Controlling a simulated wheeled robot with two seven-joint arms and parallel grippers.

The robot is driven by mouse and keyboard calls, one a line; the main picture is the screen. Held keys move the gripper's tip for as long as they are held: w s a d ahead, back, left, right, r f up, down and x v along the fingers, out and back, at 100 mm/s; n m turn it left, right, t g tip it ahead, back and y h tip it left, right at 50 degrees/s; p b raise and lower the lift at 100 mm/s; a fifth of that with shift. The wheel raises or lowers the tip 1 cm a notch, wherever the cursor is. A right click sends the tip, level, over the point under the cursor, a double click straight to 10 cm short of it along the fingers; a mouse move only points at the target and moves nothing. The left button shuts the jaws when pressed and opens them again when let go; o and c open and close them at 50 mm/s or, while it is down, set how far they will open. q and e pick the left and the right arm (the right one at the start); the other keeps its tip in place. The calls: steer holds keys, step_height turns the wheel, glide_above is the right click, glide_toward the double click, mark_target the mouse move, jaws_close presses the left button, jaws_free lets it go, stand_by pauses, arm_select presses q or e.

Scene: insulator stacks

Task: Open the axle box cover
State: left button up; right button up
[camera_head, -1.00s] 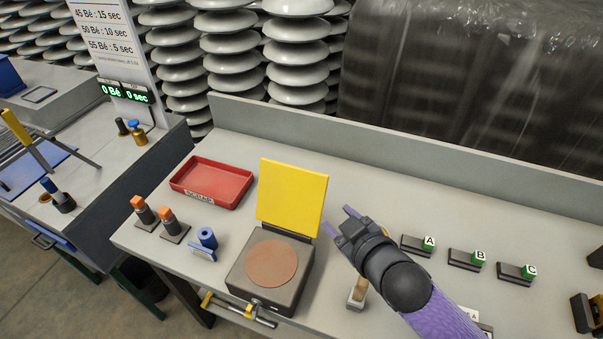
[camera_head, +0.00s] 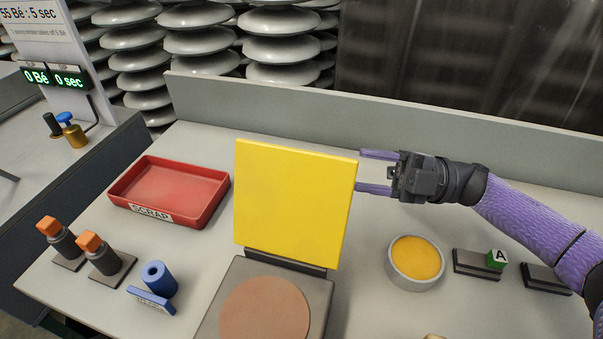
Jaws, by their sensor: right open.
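The axle box (camera_head: 318,291) is a dark grey block with a round brown disc (camera_head: 265,310) on its top. Its yellow cover (camera_head: 293,203) stands upright at the back edge of the box, facing me. My right gripper (camera_head: 362,171) is open at the cover's right edge, its two purple fingers pointing left. The finger tips reach the cover's edge; I cannot tell whether they touch it. Nothing shows between the fingers. My left gripper is out of view.
A red SCRAP tray (camera_head: 217,202) lies left of the cover. Two orange-topped tools (camera_head: 103,256) and a blue roll (camera_head: 159,279) stand at the front left. A round bowl with yellow contents (camera_head: 415,262) and a block marked A (camera_head: 497,259) are at the right.

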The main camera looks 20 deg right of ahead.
mark_target(305, 162)
steer(key=x, duration=0.8)
steer(key=shift+a+r, duration=0.25)
steer(key=shift+a, duration=0.1)
steer(key=shift+w+a, duration=0.15)
steer(key=shift+a, duration=0.15)
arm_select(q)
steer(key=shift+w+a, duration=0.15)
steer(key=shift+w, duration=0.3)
arm_select(e)
steer(key=shift+a, duration=0.1)
jaws_close()
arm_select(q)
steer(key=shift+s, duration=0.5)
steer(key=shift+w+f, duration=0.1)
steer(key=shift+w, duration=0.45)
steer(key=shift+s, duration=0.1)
